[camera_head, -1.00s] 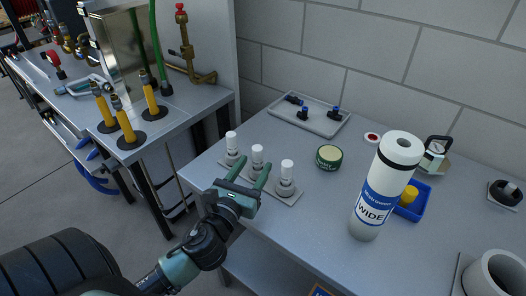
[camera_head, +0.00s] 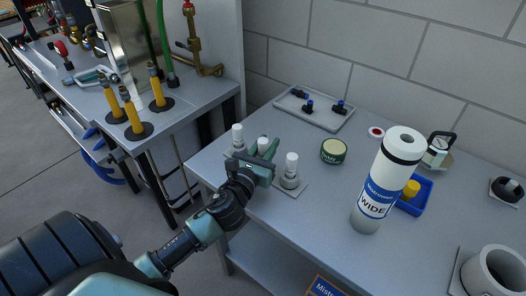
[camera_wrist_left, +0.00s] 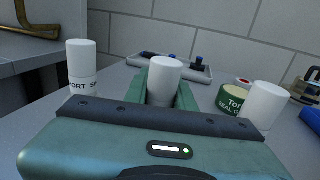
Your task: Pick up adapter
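Three upright white-topped pieces stand in a row on a grey plate at the table's left front: the left one (camera_head: 238,136), the middle one (camera_head: 262,144) and the right one (camera_head: 291,168). I cannot tell which thing is named the adapter. My left gripper (camera_head: 262,154) is open, its green fingers on either side of the middle piece. In the left wrist view the middle piece (camera_wrist_left: 165,76) stands between the fingers; contact cannot be told. Its lower part is hidden by the gripper. The left piece (camera_wrist_left: 82,62) bears lettering. My right gripper is not in view.
A grey tray (camera_head: 331,123) with blue-black fittings lies at the back. A green tin (camera_head: 333,151), a tall white bottle (camera_head: 384,180) labelled WIDE and a blue bin (camera_head: 423,202) stand to the right. The front middle of the table is clear.

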